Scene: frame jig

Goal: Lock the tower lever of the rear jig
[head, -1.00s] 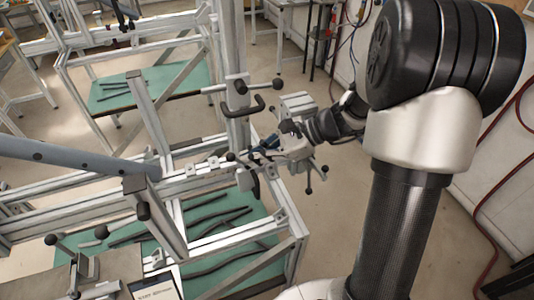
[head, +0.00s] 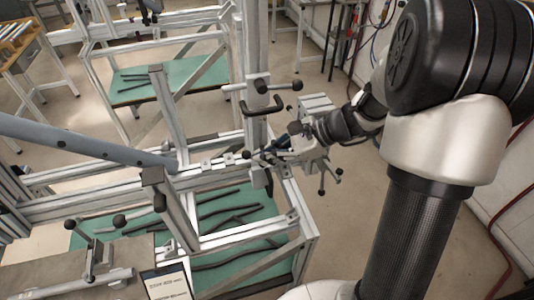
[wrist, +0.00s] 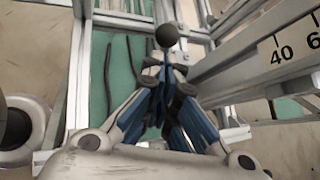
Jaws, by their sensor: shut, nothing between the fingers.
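The rear jig's upright tower (head: 256,60) stands at the centre of the head view. It carries a clamp with a dark handle (head: 265,108) and levers with black ball knobs (head: 297,85). My gripper (head: 272,149) is at the tower's right side, low down, near a small black knob (head: 247,154). In the wrist view my gripper (wrist: 163,78) has its blue-sided fingers together. A dark ball knob (wrist: 167,36) shows just beyond the fingertips; I cannot tell whether they touch it. Which knob is the tower lever's is unclear.
A grey tube (head: 80,138) and aluminium rails cross at left. A green shelf (head: 215,262) with dark strips lies below. The wrist view shows a numbered scale (wrist: 290,45) on a rail at right. Floor is open to the right of the jig.

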